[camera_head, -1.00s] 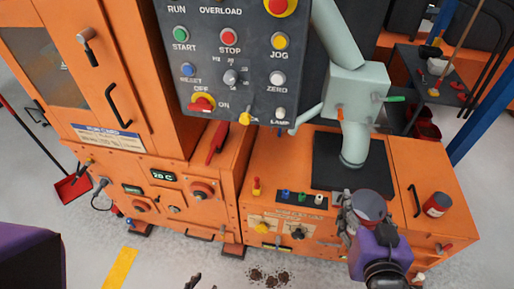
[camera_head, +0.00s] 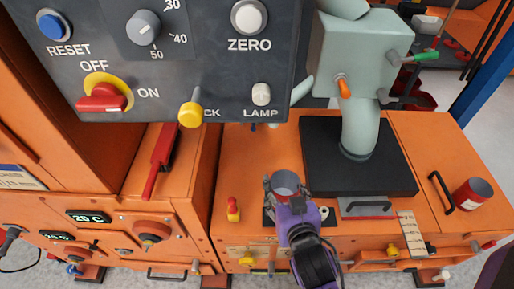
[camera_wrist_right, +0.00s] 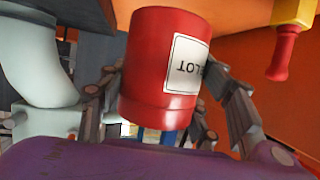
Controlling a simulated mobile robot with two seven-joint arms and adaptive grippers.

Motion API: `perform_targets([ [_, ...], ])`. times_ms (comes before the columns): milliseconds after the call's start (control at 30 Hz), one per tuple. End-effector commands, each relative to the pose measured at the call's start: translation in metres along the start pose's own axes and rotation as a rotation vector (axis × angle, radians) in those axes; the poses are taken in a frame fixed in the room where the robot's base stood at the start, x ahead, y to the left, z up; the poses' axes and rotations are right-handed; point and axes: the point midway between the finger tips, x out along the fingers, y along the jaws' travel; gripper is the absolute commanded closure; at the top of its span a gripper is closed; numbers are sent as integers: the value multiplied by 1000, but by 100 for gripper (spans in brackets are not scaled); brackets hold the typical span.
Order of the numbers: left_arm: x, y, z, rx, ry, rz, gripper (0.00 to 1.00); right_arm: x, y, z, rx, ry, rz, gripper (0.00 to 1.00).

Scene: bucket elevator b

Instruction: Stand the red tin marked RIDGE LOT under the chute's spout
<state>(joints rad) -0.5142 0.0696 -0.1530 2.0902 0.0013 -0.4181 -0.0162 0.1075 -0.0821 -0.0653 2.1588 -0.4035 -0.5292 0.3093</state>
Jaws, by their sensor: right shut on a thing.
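A red tin (camera_wrist_right: 160,60) with a white label is in my right gripper (camera_head: 286,192). In the right wrist view the label reads "LOT" upside down; the rest of it is turned out of sight. In the head view the tin's open grey top (camera_head: 286,181) shows between the fingers, left of and in front of the black plate. The chute's pale green spout (camera_head: 358,140) comes down over the black plate (camera_head: 318,170). The tin is clear of the spout. My left gripper is out of view.
A second red tin (camera_head: 473,193) with a pale label stands at the right, beside a black handle (camera_head: 441,192). A grey control panel (camera_head: 190,80) hangs at the upper left. A red-yellow knob (camera_head: 233,209) stands left of my gripper. A pale ruler-like strip (camera_head: 411,235) is at the front.

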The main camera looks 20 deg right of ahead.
Motion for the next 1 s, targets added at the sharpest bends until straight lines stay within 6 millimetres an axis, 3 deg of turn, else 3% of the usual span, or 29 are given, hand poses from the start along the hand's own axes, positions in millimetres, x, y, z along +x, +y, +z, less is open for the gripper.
perform_targets([
  [167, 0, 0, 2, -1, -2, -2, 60, 21, -2, -4, 0, 4, 0, 72],
  [600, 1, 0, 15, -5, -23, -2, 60, 126, -1, -49, -1, 4, 2, 72],
  [867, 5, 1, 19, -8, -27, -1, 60, 176, -1, -68, 0, 2, 2, 72],
  [900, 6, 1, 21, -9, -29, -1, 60, 177, 0, -55, 1, -6, 3, 72],
  [1000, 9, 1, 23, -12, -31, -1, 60, 181, -1, -41, 1, -4, 3, 72],
])
